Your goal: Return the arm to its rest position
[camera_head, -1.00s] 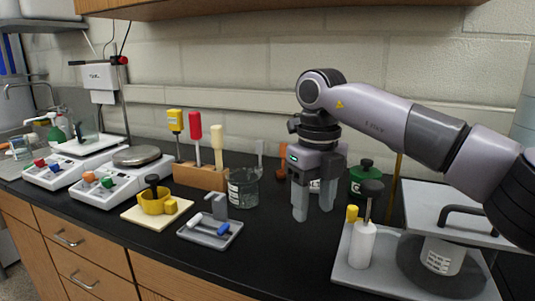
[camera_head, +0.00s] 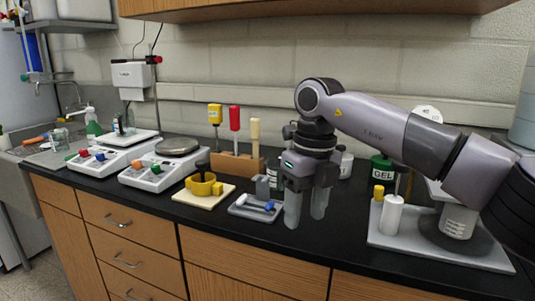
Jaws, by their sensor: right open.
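My right arm reaches in from the right. Its gripper (camera_head: 306,217) points down over the black bench, open and empty, with its two grey fingers apart. I cannot tell the exact height of the fingertips above the bench (camera_head: 330,245). My left gripper is not in view.
Right of the gripper, a grey tray (camera_head: 395,243) holds a white bottle (camera_head: 391,214) and a jar (camera_head: 458,221). A green GEL jar (camera_head: 382,169) stands behind. Left are a yellow holder (camera_head: 203,185), a wooden tool block (camera_head: 237,165) and two scales. The bench front is clear.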

